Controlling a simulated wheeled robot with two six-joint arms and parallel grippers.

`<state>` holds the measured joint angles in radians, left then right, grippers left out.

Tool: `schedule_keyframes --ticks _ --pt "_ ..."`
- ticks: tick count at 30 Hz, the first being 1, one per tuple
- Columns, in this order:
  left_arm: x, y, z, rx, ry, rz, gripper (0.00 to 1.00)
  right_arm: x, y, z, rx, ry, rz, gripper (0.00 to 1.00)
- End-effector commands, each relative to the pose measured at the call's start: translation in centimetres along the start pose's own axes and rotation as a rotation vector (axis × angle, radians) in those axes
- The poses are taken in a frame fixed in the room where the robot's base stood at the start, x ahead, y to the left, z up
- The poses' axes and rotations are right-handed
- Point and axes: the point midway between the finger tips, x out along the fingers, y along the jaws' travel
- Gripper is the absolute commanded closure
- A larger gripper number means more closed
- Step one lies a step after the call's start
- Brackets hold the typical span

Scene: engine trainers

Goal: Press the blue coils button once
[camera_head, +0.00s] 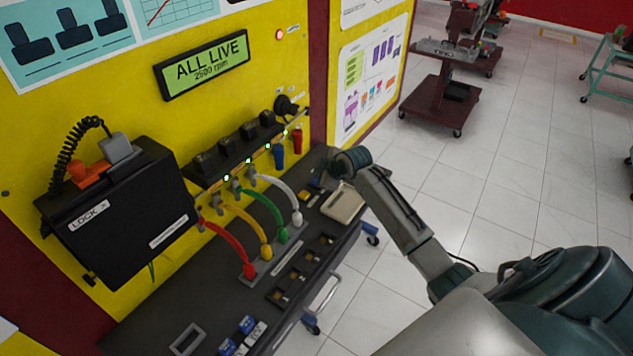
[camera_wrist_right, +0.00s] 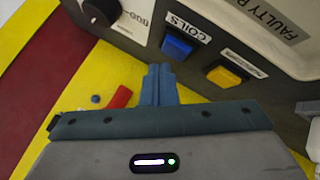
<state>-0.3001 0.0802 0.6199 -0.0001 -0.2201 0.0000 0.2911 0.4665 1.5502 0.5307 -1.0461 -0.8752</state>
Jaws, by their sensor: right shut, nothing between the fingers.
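The blue coils button (camera_wrist_right: 177,43) shows in the right wrist view on a dark grey panel, beside a white label (camera_wrist_right: 188,24) reading COILS. My right gripper (camera_wrist_right: 159,70) is shut and empty. Its fingertips are just below and left of the blue button in that view; a small gap seems to lie between them, though depth is hard to judge. In the head view my right gripper (camera_head: 334,164) is at the right end of the bench, and I cannot clearly make out the blue button there. My left gripper is not in view.
A yellow button (camera_wrist_right: 226,76) sits right of the blue one, and a black knob (camera_wrist_right: 100,11) left of it. In the head view, coloured cables (camera_head: 264,213) arch over the dark bench. A display (camera_head: 202,65) reads ALL LIVE, 2500 rpm. Open tiled floor lies right.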

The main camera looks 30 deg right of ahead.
Motion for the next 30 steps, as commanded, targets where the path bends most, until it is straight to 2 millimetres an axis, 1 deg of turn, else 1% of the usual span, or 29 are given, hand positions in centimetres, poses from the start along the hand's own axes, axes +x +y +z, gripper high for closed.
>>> schedule_keyframes --ticks 8,16,30 --pt "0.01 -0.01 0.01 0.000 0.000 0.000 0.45 0.02 -0.01 0.01 0.000 0.000 0.000 1.00" --pt "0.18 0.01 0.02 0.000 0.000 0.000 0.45 0.56 -0.43 0.39 0.000 0.000 0.000 1.00" --pt "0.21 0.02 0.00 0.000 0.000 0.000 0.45 0.64 -0.48 0.47 0.000 0.000 0.000 1.00"
